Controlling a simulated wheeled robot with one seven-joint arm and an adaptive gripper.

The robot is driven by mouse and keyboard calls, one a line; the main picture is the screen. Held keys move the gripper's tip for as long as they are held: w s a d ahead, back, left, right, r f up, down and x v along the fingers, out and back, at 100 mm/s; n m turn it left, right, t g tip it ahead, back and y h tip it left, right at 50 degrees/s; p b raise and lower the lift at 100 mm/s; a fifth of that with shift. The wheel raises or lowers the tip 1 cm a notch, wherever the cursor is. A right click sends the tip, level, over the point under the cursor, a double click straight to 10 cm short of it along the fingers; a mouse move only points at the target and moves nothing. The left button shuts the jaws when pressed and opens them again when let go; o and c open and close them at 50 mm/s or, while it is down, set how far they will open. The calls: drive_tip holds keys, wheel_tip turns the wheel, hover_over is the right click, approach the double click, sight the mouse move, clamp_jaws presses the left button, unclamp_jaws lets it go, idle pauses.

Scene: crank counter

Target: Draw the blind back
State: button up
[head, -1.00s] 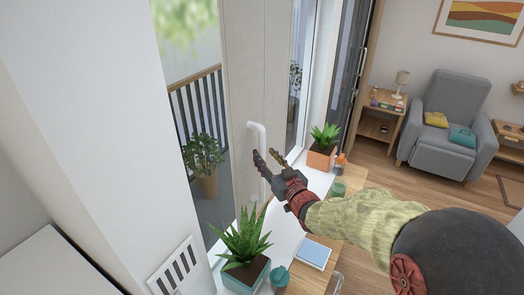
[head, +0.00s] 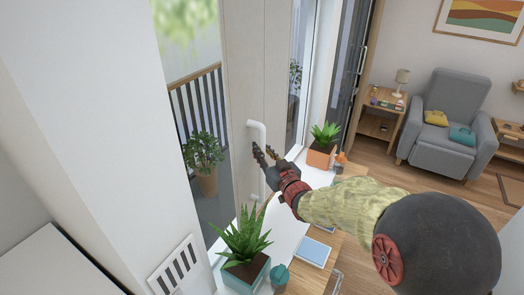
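The blind is a tall pale panel (head: 245,80) hanging in front of the window, with a white bar handle (head: 257,130) on its face. My gripper (head: 264,150) is at the handle's middle, reaching in from the right. Its dark fingers are close together, one on each side of the bar as far as I can see, and appear shut on it. The fingers hide part of the bar, so the exact contact is not clear.
An orange-potted plant (head: 320,157) stands farther along. A blue book (head: 313,252) lies on the wooden surface at right. A white wall (head: 85,120) borders the left.

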clamp_jaws()
idle(0.3)
drive_tip(key=w+d+p, duration=0.1)
drive_tip(key=w+d, duration=0.8)
drive_tip(key=w, duration=0.5)
drive_tip(key=w+d+p, duration=0.2)
drive_tip(key=w+d, duration=0.8)
drive_tip(key=w, duration=0.4)
drive_tip(key=shift+w, duration=0.3)
drive_tip(key=o, duration=0.6)
unclamp_jaws()
drive_tip(key=shift+s, duration=0.15)
drive_tip(key=v, duration=1.1)
drive_tip(key=shift+s, duration=0.35)
